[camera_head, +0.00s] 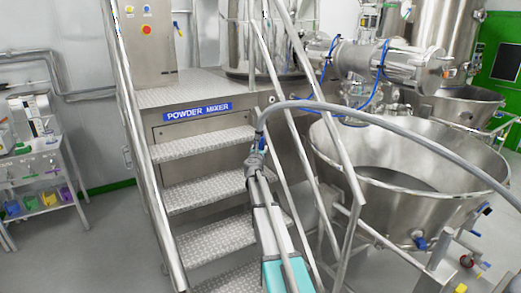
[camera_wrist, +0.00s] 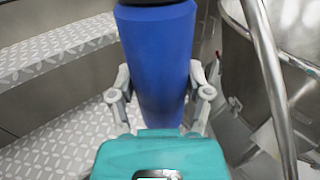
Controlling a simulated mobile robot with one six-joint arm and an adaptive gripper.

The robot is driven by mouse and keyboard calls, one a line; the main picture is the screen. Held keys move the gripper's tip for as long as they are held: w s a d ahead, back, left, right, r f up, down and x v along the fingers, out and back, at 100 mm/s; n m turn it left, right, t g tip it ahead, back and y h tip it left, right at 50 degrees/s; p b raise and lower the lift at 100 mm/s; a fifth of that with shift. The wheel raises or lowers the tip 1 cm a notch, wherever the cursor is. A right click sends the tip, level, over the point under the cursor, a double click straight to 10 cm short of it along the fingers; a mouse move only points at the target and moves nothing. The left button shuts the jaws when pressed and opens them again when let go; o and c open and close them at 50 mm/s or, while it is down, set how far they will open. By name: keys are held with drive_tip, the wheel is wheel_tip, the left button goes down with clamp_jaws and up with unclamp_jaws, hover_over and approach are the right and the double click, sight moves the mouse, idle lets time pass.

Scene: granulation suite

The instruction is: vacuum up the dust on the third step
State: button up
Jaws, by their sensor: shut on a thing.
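My gripper (camera_head: 256,160) is in front of the metal stairs, near the right handrail. It is shut on a blue cylindrical vacuum handle (camera_wrist: 157,60), which stands between the two fingers in the wrist view. A grey hose (camera_head: 370,114) leads from the handle and arcs off to the right. The nozzle's tip is hidden. The stairs have several treads of diamond-patterned plate, among them an upper one (camera_head: 200,143), a middle one (camera_head: 205,195) and a lower one (camera_head: 215,240). I cannot make out dust on any of them. My arm covers the right ends of the lower treads.
Handrails (camera_head: 146,150) flank the stairs. A blue POWDER MIXER sign (camera_head: 197,111) is on the top riser. A large steel bowl (camera_head: 440,208) stands close on the right. A trolley with coloured bins (camera_head: 40,170) is at the left, with open floor (camera_head: 110,240) before the stairs.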

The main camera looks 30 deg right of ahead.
drive_tip(key=shift+r+p, duration=2.4)
drive_tip(key=shift+r, duration=0.35)
